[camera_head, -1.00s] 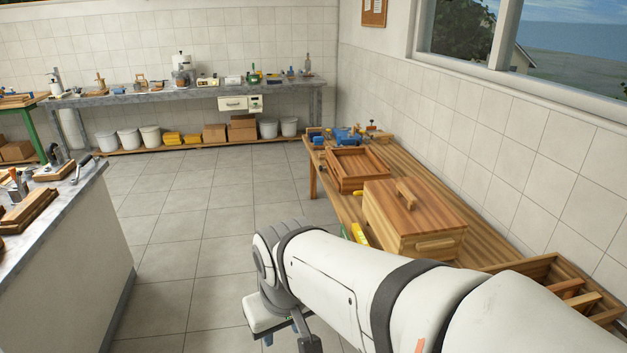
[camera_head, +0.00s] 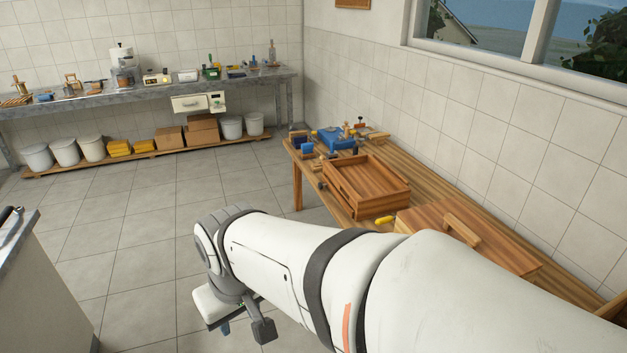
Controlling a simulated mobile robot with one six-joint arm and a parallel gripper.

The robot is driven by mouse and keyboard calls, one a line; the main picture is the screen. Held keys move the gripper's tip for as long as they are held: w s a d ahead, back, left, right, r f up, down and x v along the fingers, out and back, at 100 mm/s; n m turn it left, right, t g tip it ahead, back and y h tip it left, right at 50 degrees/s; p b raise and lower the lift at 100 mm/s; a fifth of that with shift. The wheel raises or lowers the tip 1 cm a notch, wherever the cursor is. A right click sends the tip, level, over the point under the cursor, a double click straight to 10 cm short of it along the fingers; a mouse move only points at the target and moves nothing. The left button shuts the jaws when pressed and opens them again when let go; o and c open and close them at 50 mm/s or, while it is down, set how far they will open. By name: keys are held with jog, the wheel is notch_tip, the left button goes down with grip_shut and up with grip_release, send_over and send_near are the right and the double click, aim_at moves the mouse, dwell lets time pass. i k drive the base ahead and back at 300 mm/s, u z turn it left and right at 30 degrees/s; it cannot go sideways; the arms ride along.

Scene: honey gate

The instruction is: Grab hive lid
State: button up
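The hive lid (camera_head: 503,249) is a flat wooden board with a raised bar handle (camera_head: 462,230). It lies flat on top of a wooden hive box on the bench at right. My white arm crosses in front and hides the box's front and part of the lid's near side. My gripper (camera_head: 240,327) hangs at the far end of the arm, over the floor left of the bench and well apart from the lid. It is only partly visible, so I cannot tell whether it is open or holds anything.
The wooden bench (camera_head: 411,166) runs along the right wall. An open wooden frame box (camera_head: 366,186), a yellow-handled tool (camera_head: 384,220) and blue clamps (camera_head: 337,138) are on it. A grey counter (camera_head: 36,290) stands at left. Tiled floor (camera_head: 165,215) between is clear.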

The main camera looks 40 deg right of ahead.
aim_at(451, 217)
jog(key=u, duration=0.1)
jog(key=i, duration=1.4)
jog(key=z, duration=3.65)
jog(key=i, duration=1)
jog(key=z, duration=0.05)
